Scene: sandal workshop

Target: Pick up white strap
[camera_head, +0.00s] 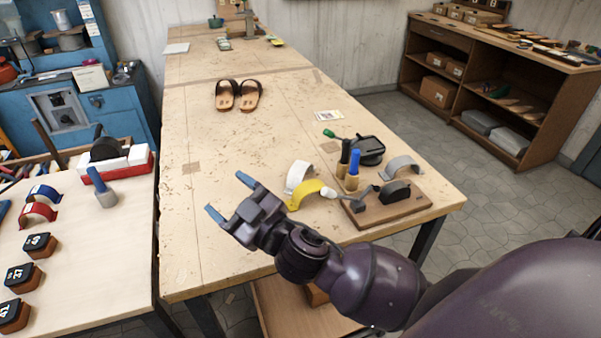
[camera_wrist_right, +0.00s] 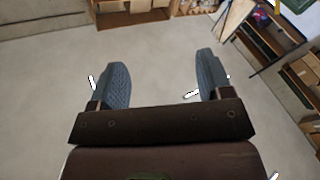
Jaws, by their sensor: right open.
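The white strap (camera_head: 296,176) is a curved band standing on the wooden table, just behind the yellow strap (camera_head: 305,194). My right gripper (camera_head: 229,196) is over the table to the left of both straps. Its two blue-tipped fingers are apart and empty, and it does not touch the white strap. In the right wrist view my right gripper (camera_wrist_right: 160,82) shows open fingers with only floor and shelves beyond them; no strap shows there. My left gripper is not in view.
Beside the straps stand tool handles (camera_head: 349,160), a black tape dispenser (camera_head: 370,150), a grey strap (camera_head: 402,167) and a wooden board (camera_head: 388,208). Sandals (camera_head: 238,95) lie farther back. A side table (camera_head: 85,260) at left holds red and blue straps. The table's middle is clear.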

